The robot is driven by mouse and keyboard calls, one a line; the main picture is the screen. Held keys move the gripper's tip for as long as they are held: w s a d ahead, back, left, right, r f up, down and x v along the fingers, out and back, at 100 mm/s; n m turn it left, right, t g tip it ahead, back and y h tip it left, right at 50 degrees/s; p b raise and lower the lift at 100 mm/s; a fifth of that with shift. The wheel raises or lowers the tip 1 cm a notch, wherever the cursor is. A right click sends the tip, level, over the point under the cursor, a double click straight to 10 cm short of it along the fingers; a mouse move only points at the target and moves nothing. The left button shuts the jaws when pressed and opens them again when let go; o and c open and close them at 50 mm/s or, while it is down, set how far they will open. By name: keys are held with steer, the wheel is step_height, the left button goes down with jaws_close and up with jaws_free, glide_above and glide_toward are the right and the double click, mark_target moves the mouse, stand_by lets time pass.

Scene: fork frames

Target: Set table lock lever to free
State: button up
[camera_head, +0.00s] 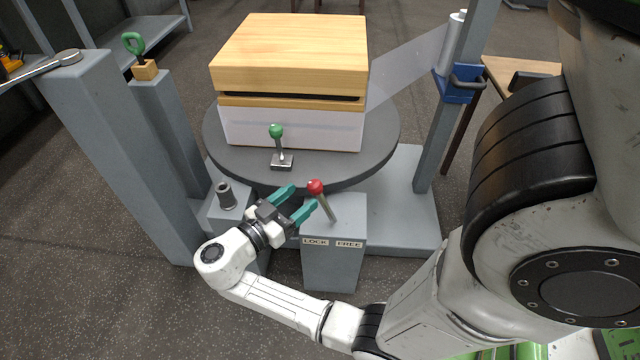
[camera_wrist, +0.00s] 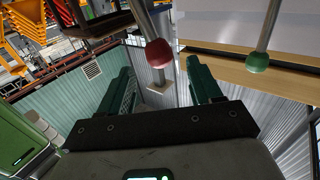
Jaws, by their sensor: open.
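The table lock lever has a red knob (camera_head: 316,187) on a thin metal rod (camera_head: 327,209). It rises from a grey pedestal (camera_head: 333,270) marked LOCK (camera_head: 315,242) on the left and FREE (camera_head: 349,244) on the right. The lever leans left, to the LOCK side. My gripper (camera_head: 301,200) is open, with green fingers, just left of the knob. In the wrist view the red knob (camera_wrist: 160,53) shows between the directions of the two fingers (camera_wrist: 162,72), near their tips. I cannot tell whether they touch it.
A round dark turntable (camera_head: 385,140) carries a wooden-topped white box (camera_head: 290,128). A green-knobbed lever (camera_head: 277,132) stands on its front edge. A grey post (camera_head: 110,130) is at left, and a short metal socket (camera_head: 226,195) is left of my gripper. A film roll post (camera_head: 440,120) stands right.

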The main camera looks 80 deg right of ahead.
mark_target(320, 182)
steer(key=b+x, duration=0.1)
steer(key=x, duration=0.7)
steer(key=shift+c, duration=0.5)
steer(key=shift+w, duration=0.1)
jaws_close()
